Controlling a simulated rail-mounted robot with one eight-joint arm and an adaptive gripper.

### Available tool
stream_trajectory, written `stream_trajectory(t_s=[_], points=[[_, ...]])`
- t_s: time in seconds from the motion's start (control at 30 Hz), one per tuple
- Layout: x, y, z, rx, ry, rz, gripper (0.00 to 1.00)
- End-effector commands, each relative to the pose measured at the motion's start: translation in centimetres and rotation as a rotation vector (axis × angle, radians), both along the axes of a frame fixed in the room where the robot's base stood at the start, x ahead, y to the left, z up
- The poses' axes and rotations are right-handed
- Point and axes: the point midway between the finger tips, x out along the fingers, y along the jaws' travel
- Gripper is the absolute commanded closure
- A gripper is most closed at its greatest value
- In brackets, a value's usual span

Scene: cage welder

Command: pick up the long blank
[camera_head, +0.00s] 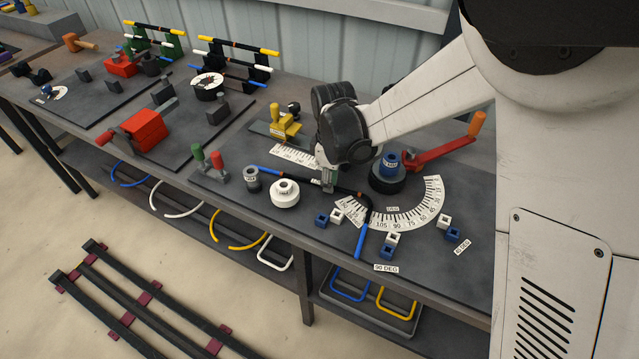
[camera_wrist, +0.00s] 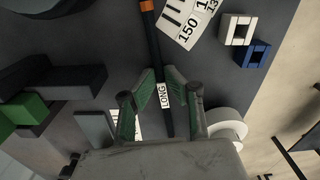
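The long blank is a dark rod with blue ends and an orange band. In the head view the long blank (camera_head: 298,176) runs along the front bench plate, then turns sharply toward the front edge, where a blue end hangs near the 90 DEG label. In the wrist view the long blank (camera_wrist: 155,50) carries a white LONG label. Whether the rod is lifted is unclear.
A white angle scale (camera_head: 420,210) and a dark round post with a blue top (camera_head: 388,170) lie right of my gripper. A white ring (camera_head: 285,196) and grey ring (camera_head: 251,181) stand left. Small blue and white blocks (camera_head: 388,246) sit in front. An orange-handled red lever (camera_head: 440,150) stands behind.

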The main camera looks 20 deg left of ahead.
Motion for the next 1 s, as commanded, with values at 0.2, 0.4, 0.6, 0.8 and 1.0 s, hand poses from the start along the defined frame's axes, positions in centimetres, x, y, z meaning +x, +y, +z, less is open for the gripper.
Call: stream_trajectory(t_s=[0.2,0.4,0.6,0.8,1.0], points=[[0.0,0.0,0.0,0.000,0.000,0.000,1.00],[0.0,0.0,0.2,0.000,0.000,0.000,1.00],[0.0,0.0,2.3,0.000,0.000,0.000,1.00],[0.0,0.0,6.1,0.000,0.000,0.000,1.00],[0.0,0.0,8.9,0.000,0.000,0.000,1.00]])
